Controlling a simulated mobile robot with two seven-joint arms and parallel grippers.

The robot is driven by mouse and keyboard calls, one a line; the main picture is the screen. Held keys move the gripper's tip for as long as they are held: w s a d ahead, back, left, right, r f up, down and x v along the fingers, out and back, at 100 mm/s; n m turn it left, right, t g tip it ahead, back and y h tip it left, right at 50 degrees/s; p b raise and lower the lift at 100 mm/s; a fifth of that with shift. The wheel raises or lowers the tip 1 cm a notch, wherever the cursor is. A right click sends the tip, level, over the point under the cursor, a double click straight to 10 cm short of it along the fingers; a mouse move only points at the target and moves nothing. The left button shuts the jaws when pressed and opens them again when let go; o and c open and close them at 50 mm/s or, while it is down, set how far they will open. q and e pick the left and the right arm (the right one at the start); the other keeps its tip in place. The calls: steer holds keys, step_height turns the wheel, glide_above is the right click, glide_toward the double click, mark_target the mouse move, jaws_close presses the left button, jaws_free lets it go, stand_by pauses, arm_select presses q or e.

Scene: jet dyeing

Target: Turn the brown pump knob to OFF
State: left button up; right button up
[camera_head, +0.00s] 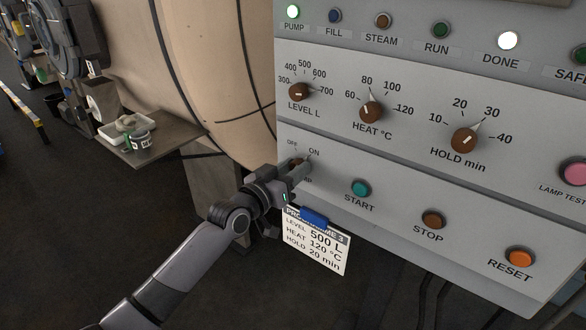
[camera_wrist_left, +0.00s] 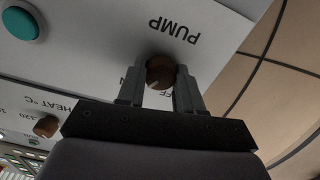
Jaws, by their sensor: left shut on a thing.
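The brown pump knob (camera_wrist_left: 160,70) sits on the grey control panel, between the two fingers of my left gripper (camera_wrist_left: 160,84) in the left wrist view. The gripper is shut on the knob. A pale mark on the knob points down and left in that view, toward the ON side; its exact setting is hard to tell. In the head view my left gripper (camera_head: 297,168) covers most of the knob, below the OFF label (camera_head: 292,143) and ON label (camera_head: 314,153). My right gripper is not in view.
The green START button (camera_head: 361,188) and a white programme card (camera_head: 316,244) are close to my left gripper. The PUMP lamp (camera_head: 293,12) and DONE lamp (camera_head: 508,40) are lit. A small shelf (camera_head: 150,152) with items stands to the left.

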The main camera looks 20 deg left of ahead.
arm_select(q)
steer(key=n+p, duration=0.1)
steer(key=n, duration=1.1)
steer(key=shift+n+p, duration=0.3)
steer(key=shift+p, duration=0.05)
stand_by(0.4)
steer(key=o, duration=1)
steer(key=shift+o, duration=0.2)
steer(key=v, duration=0.7)
steer(key=shift+p, duration=0.3)
